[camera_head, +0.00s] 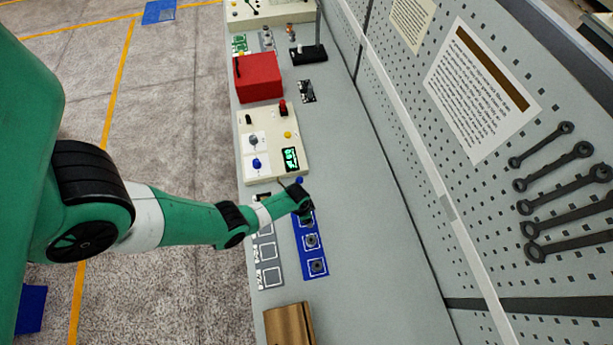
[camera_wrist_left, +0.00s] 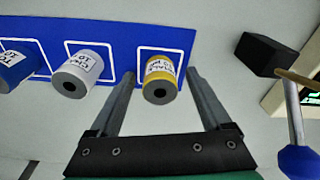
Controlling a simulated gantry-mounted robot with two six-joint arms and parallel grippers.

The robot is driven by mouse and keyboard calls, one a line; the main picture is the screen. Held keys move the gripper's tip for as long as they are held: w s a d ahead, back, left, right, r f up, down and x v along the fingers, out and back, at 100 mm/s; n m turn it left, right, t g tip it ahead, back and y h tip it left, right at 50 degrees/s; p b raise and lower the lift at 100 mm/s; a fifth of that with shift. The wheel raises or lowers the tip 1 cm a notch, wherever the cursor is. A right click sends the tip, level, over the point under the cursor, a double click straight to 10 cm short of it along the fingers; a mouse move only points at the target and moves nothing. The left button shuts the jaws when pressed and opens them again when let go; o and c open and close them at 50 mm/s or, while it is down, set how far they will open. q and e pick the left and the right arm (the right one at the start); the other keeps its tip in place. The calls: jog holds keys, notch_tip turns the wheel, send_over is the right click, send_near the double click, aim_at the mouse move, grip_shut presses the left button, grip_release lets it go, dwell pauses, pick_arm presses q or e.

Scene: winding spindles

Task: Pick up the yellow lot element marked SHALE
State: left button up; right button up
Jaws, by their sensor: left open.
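The yellow lot element (camera_wrist_left: 160,80) is a short cylinder with a dark hole in its end and a white label, whose print is partly readable in the left wrist view. It stands in a white-outlined square at the end of a blue mat (camera_wrist_left: 113,52). My left gripper (camera_wrist_left: 160,74) is open, with one finger on each side of the yellow element and visible gaps between. In the head view my left gripper (camera_head: 303,208) is over the far end of the blue mat (camera_head: 319,275) and hides the yellow element.
A white element (camera_wrist_left: 83,75) and a blue element (camera_wrist_left: 20,70) stand along the same mat. A black block (camera_wrist_left: 263,54) and a blue-handled rod (camera_wrist_left: 297,130) are close on the right. A control box (camera_head: 270,140) and a red box (camera_head: 258,77) stand farther along the bench.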

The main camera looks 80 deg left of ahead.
pick_arm(q)
grip_shut()
jog(key=shift+r, duration=0.15)
